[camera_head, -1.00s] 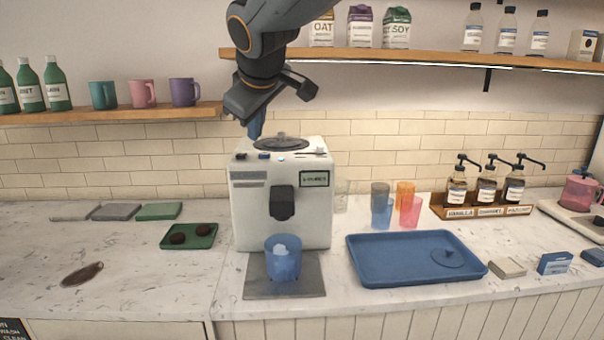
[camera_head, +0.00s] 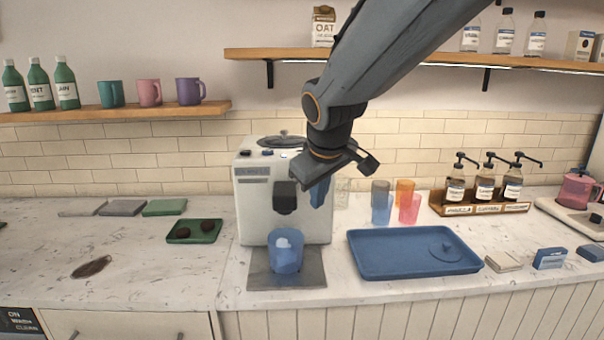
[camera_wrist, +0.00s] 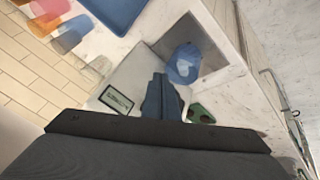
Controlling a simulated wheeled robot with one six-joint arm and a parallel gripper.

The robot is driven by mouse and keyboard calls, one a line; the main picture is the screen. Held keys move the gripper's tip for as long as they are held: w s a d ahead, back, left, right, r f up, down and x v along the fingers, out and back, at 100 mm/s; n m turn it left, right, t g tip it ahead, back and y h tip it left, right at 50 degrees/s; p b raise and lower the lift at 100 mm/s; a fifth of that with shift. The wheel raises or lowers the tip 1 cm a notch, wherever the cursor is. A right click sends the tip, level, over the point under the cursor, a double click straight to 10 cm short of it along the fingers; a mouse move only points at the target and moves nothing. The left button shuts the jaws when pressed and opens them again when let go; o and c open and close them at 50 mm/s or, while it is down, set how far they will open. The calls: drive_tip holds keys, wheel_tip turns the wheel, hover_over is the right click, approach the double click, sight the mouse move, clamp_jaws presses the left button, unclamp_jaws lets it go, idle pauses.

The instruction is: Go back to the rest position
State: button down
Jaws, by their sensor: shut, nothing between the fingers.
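My gripper (camera_head: 320,190) hangs in front of the right side of the white coffee machine (camera_head: 256,222), fingers pointing down. It is shut and empty; its blue fingers also show in the wrist view (camera_wrist: 162,98), close together. A blue cup (camera_head: 285,252) with something pale inside stands upright on the grey plate (camera_head: 262,279) in front of the machine. The cup also shows in the wrist view (camera_wrist: 184,64), apart from the fingers. My arm hides part of the machine's display side and part of the upper shelf.
A blue tray (camera_head: 375,263) with a round blue lid lies right of the machine. Coloured cups (camera_head: 381,203) and a rack of syrup pumps (camera_head: 485,208) stand behind it. A green tray (camera_head: 180,239) lies left. The upper shelf (camera_head: 420,58) runs behind my arm.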

drive_tip(key=s+d+f+m+g, duration=0.5)
drive_tip(key=s+d+f+m, duration=0.3)
drive_tip(key=s+d+f, duration=0.8)
wheel_tip(320, 180, down, 2)
drive_tip(key=s, duration=0.3)
drive_tip(key=shift+f+h, duration=0.2)
drive_tip(key=shift+h, duration=0.1)
